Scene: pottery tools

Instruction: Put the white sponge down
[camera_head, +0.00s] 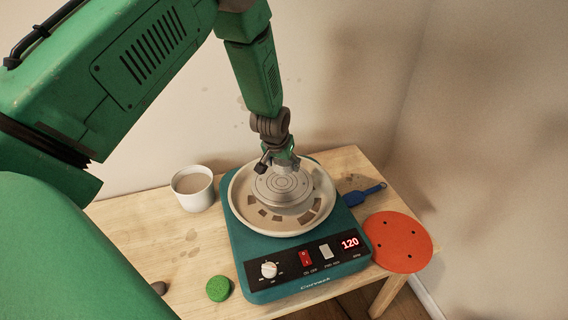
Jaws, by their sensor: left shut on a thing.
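My left gripper (280,158) is over the far part of the grey wheel head (283,189) and points down. It is shut on a small pale thing, the white sponge (286,167), which is mostly hidden by the fingers and hard to make out. I cannot tell whether the sponge touches the wheel head. My right gripper is not in view.
The teal pottery wheel (262,283) with its cream pan (238,204) stands on a wooden table (145,232). Around it are a white cup (194,196), a green round sponge (218,288), a blue-handled tool (362,195) and an orange disc (397,242) overhanging the right edge.

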